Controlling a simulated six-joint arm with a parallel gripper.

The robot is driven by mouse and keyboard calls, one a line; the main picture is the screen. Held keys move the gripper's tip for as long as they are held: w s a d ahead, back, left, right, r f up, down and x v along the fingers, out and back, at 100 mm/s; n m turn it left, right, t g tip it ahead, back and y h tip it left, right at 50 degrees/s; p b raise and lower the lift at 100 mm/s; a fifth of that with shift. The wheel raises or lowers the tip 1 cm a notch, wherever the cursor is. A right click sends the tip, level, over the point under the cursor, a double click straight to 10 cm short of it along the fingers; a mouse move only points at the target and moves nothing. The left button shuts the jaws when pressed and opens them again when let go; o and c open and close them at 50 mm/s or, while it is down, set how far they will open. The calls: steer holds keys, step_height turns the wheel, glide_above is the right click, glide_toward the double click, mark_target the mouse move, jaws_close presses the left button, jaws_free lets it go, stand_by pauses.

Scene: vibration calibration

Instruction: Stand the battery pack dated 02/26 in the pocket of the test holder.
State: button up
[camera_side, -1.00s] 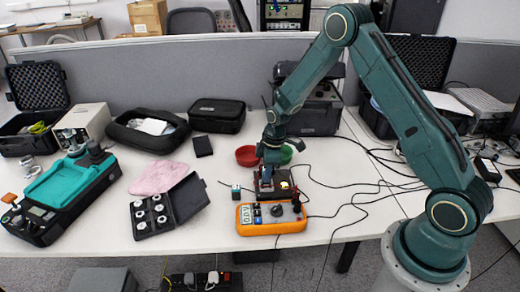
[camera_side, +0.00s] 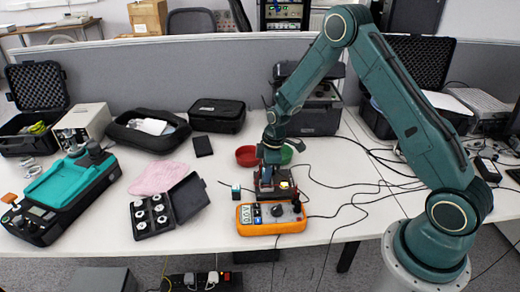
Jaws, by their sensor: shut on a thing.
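My gripper (camera_side: 265,180) points down over a dark test holder (camera_side: 280,194) in the middle of the table. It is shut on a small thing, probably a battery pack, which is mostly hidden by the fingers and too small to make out. Its date cannot be read, and I cannot tell whether it is inside the pocket or just above it. A pale yellowish spot shows at the holder's right side. A small teal and white block (camera_side: 236,191) stands apart on the table, left of the holder.
An orange multimeter (camera_side: 271,218) lies just in front of the holder. An open black case with white discs (camera_side: 151,214) lies to the left. Black cables (camera_side: 340,185) run across the table at right.

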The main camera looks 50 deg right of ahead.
steer(key=shift+f, duration=1.2)
stand_by(1.4)
steer(key=o, duration=1.5)
steer(key=shift+r, duration=4)
